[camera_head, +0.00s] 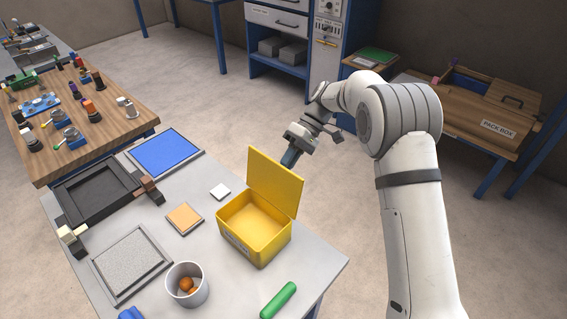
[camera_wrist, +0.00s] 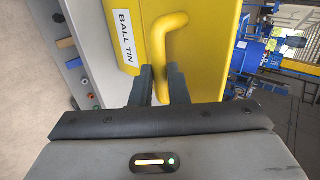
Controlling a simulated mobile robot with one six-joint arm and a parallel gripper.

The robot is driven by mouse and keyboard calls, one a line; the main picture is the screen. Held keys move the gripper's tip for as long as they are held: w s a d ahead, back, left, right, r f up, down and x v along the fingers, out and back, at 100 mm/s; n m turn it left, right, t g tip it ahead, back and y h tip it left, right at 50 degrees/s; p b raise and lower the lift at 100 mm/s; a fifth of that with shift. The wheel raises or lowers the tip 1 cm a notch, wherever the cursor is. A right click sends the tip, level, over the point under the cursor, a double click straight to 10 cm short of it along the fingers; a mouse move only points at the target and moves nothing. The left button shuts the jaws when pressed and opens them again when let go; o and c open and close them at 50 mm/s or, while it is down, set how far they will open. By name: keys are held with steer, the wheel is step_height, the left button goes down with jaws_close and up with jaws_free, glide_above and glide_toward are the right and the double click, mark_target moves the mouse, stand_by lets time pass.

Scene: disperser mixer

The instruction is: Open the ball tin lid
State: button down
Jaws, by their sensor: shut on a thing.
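The yellow ball tin (camera_head: 254,238) stands on the grey table, and its lid (camera_head: 275,181) stands raised, roughly upright, at the tin's back right edge. My gripper (camera_head: 292,157) is behind the lid, with its fingers partly hidden by the lid. In the wrist view, my gripper (camera_wrist: 159,88) is shut on the yellow lid handle (camera_wrist: 164,50), with a dark finger on each side of it. A white "BALL TIN" label (camera_wrist: 128,37) is beside the handle. The tin's inside looks empty from the head view.
A green cylinder (camera_head: 278,300) lies in front of the tin.

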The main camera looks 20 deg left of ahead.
steer(key=shift+w+d+f, duration=0.1)
steer(key=shift+d+f, duration=0.1)
steer(key=shift+f, duration=0.25)
steer(key=shift+w+d+f, duration=0.1)
steer(key=shift+d+f, duration=0.1)
steer(key=shift+f, duration=0.2)
steer(key=c, duration=1.7)
jaws_free()
steer(key=shift+w, duration=0.1)
steer(key=shift+c, duration=0.2)
steer(key=shift+o, duration=0.8)
steer(key=shift+w+f, duration=0.15)
steer(key=shift+w, duration=0.05)
steer(key=shift+o, duration=0.9)
steer(key=shift+s+a, duration=0.1)
steer(key=v, duration=0.8)
steer(key=shift+r+b, duration=0.3)
steer(key=shift+s+a, duration=0.1)
steer(key=shift+a, duration=0.05)
